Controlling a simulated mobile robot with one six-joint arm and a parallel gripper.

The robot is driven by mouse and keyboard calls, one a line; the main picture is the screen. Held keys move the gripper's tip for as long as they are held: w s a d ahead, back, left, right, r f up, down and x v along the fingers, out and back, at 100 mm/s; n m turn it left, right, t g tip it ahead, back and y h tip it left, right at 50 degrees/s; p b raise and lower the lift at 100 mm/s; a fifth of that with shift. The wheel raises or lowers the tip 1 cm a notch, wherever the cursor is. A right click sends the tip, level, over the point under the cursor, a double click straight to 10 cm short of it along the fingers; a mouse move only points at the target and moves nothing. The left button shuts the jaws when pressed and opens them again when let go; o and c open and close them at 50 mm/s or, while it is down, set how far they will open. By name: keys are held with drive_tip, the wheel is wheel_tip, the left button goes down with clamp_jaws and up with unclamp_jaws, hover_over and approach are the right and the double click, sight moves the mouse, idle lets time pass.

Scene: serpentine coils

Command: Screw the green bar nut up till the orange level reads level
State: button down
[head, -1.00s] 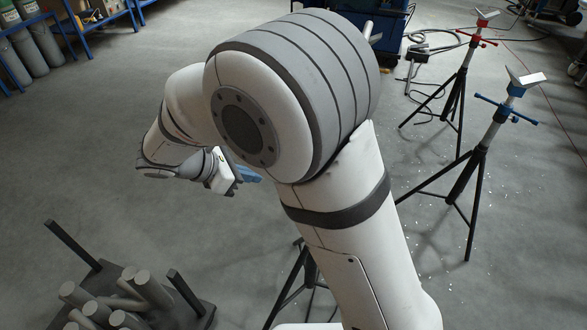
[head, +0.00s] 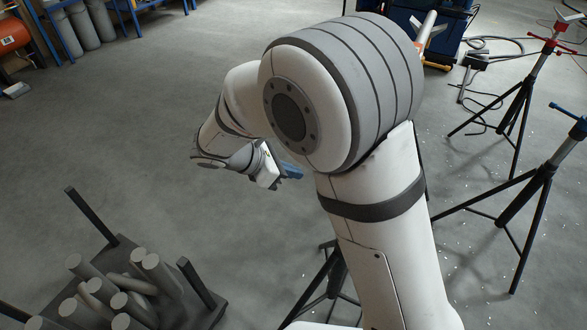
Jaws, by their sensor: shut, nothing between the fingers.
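No green bar nut and no orange level can be made out in the head view. A dark tripod stand (head: 335,272) is partly behind my arm at the bottom centre; its top is hidden, so I cannot tell its nut colour. My gripper (head: 291,172), with blue fingers, is shut and empty. It hangs over open floor left of my upper arm, apart from any stand. The blue-bar stand (head: 548,170) is at the right, its top cut off by the picture edge. The red-bar stand (head: 527,88) is behind it.
A dark crate of grey pipe pieces (head: 200,292) with corner posts stands at the lower left. A blue cart (head: 445,40) and dark hoses (head: 480,62) are at the back. Blue shelving and an orange tank (head: 12,38) are at the far left. The middle-left floor is clear.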

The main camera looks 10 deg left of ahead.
drive_tip(key=w+d+f+b, duration=0.1)
drive_tip(key=w+d+f, duration=0.2)
drive_tip(key=d, duration=0.5)
drive_tip(key=shift+w+f, duration=0.15)
drive_tip(key=shift+w, duration=0.55)
drive_tip(key=w+d+m+g+y+p, duration=0.1)
drive_tip(key=w+d+m+g+p, duration=0.2)
drive_tip(key=d+m+g+p, duration=0.6)
drive_tip(key=shift+w+d+m+g, duration=0.25)
drive_tip(key=shift+d+m+g, duration=0.75)
drive_tip(key=shift+m, duration=1.2)
drive_tip(key=shift+a, duration=0.15)
